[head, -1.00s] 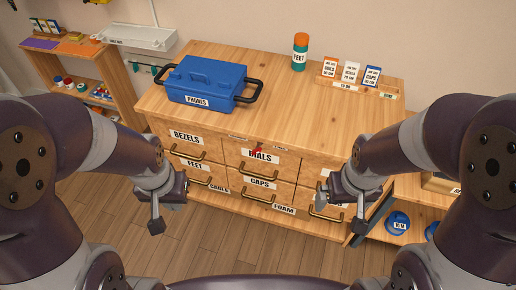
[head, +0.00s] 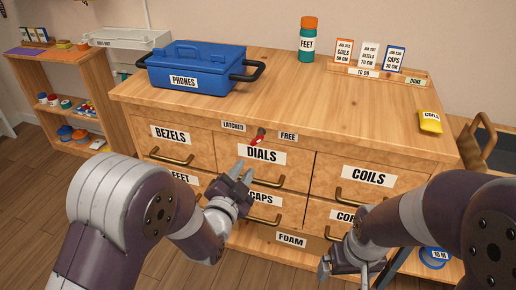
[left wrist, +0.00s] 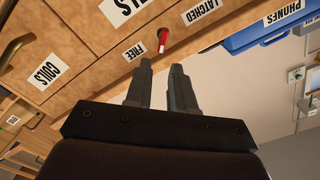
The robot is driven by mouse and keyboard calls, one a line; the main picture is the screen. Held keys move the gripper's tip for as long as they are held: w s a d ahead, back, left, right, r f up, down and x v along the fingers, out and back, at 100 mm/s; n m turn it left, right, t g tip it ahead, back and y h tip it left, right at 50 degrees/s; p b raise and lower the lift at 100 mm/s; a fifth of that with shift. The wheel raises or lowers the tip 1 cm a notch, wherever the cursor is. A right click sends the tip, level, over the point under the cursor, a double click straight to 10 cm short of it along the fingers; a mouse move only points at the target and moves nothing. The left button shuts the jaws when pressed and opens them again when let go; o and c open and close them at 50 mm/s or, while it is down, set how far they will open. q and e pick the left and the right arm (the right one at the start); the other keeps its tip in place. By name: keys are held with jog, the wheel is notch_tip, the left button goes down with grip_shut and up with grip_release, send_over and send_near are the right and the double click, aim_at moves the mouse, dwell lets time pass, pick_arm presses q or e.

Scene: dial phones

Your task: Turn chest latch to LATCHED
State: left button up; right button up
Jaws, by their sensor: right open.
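The chest latch (head: 256,139) is a small red handle on a grey pivot on the chest's upper front edge, above the DIALS drawer. The LATCHED label (head: 233,126) is left of it and the FREE label (head: 288,137) right of it. In the head view the red handle slants down and left from its pivot. My left gripper (head: 244,172) is in front of the DIALS drawer, below the latch, apart from it. In the left wrist view its fingers are spread and empty, with the latch (left wrist: 163,40) beyond their tips. My right gripper (head: 343,270) is low at the right, open.
The wooden chest (head: 205,150) has several drawers with protruding brass handles. On its top stand a blue PHONES box (head: 195,68), a FEET bottle (head: 307,42), a card rack (head: 385,75) and a yellow COILS packet (head: 430,122). Space directly before the latch is clear.

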aim_at(257, 142)
pick_arm(q)
jog(key=b+x, duration=0.2)
jog(key=x, duration=0.9)
jog(key=shift+w+r+b, duration=0.15)
jog(key=shift+w+b, duration=0.15)
jog(key=shift+b, duration=0.1)
jog(key=shift+w+d+r, duration=0.1)
jog(key=shift+w+d, duration=0.1)
jog(key=shift+w, duration=0.35)
grip_shut()
